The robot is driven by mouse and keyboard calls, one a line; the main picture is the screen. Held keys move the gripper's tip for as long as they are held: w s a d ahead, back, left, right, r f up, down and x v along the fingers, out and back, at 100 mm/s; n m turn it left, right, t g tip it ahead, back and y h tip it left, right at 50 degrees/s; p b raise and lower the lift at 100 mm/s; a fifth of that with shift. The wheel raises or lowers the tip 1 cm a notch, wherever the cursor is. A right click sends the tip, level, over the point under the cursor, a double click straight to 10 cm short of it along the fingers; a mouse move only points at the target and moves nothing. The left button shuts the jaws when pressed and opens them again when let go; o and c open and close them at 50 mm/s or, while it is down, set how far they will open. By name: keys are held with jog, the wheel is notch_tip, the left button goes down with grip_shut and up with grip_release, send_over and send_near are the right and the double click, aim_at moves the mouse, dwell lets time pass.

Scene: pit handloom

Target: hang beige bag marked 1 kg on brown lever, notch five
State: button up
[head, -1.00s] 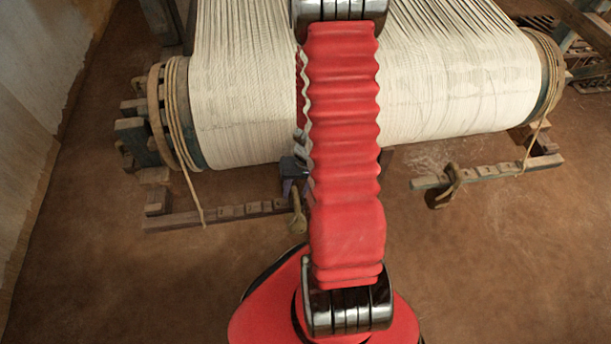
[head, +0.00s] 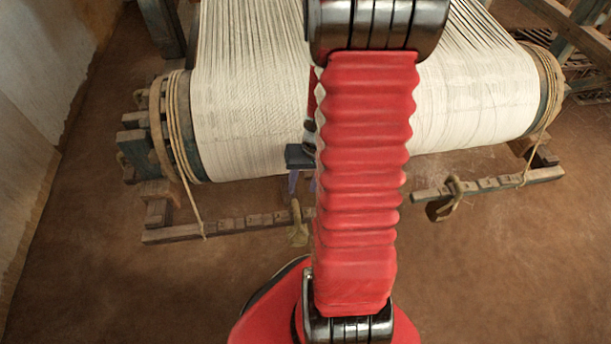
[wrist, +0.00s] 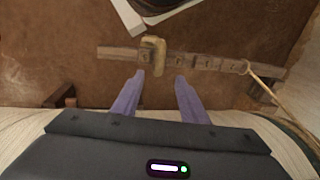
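A beige bag (wrist: 153,55) sits at the lever, near the lever's left end in the wrist view. It also shows in the head view (head: 298,232), partly behind my arm. Its marking cannot be read. The brown lever (wrist: 205,61) has a row of notches and a rope round it further right; it also shows in the head view (head: 230,224). My gripper (wrist: 160,78) is open, its two purple fingers pointing at the lever. The bag lies just beyond the fingertips, nearer the left one, and looks not gripped. In the head view my red arm hides most of the gripper.
A second notched lever (head: 500,182) stands to the right, with a darker brown bag (head: 443,205) at its left end. The big cloth beam (head: 250,130) with white threads lies behind the levers. Ropes run down from both beam ends. The floor in front is clear.

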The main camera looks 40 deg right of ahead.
jog(key=shift+s+d+r, duration=0.1)
jog(key=shift+d+r, duration=0.05)
jog(key=shift+r, duration=0.7)
jog(key=shift+s+d+r, duration=0.1)
jog(key=shift+d+r, duration=0.05)
jog(key=shift+r, duration=0.7)
jog(key=s+a+r+n+t+h, duration=0.1)
jog(key=a+r+n+t, duration=0.3)
jog(key=a+r, duration=1.7)
notch_tip(320, 180, up, 4)
jog(key=s+n, duration=0.1)
jog(key=n, duration=0.1)
jog(key=shift+s+a+n+h, duration=0.25)
jog(key=shift+n+h, duration=0.15)
jog(key=shift+c, duration=1.1)
